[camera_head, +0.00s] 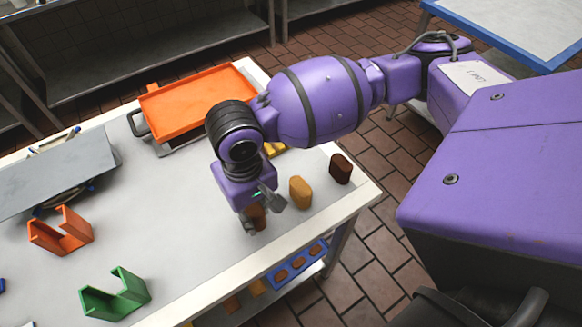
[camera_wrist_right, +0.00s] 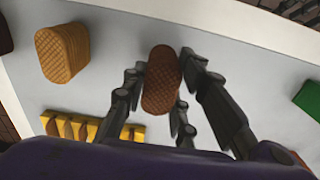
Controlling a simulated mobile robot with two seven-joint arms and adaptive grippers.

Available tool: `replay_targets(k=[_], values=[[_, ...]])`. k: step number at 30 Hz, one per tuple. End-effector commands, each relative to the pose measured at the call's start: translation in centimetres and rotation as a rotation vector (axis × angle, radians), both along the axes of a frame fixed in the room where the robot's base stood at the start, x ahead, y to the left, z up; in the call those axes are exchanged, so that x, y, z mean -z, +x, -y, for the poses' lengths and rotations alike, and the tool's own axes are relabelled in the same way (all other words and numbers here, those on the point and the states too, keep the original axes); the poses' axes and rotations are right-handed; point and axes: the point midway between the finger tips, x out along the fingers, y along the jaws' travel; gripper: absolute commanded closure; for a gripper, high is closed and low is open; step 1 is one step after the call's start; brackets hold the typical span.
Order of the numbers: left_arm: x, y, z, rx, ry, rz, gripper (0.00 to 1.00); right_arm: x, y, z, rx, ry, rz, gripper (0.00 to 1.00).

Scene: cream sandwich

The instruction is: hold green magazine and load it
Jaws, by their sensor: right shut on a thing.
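The green magazine (camera_head: 115,297), an open-topped U-shaped holder, stands on the near left of the white table and looks empty. Its green edge also shows at the right of the wrist view (camera_wrist_right: 309,98). My right gripper (camera_head: 264,218) is over the table's near side, right of the green magazine and apart from it. It is shut on a brown waffle-patterned biscuit stack (camera_wrist_right: 161,82), whose lower part shows below the fingers in the head view (camera_head: 257,217). My left gripper is not in view.
A tan stack (camera_head: 300,192) and a dark brown stack (camera_head: 341,169) stand right of my gripper. An orange magazine (camera_head: 62,232), a grey slanted device (camera_head: 60,170) and an orange tray (camera_head: 197,103) are also on the table (camera_head: 165,225).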

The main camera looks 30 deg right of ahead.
Motion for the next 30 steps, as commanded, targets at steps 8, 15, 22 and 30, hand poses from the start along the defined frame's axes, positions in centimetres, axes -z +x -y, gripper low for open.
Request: replay_targets(k=[8,15,22,30], values=[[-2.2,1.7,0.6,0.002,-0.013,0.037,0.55,-6.7,-3.3,-3.1,-0.008,0.005,0.017,1.00],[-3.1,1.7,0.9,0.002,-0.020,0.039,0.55,-9.3,-7.9,-6.5,-0.009,0.002,0.013,1.00],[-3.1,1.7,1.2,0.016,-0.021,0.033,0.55,-10.5,-10.3,-8.3,-0.004,0.000,0.009,1.00],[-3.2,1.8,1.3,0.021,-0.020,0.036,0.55,-10.5,-11.0,-8.8,-0.048,-0.001,0.005,1.00]])
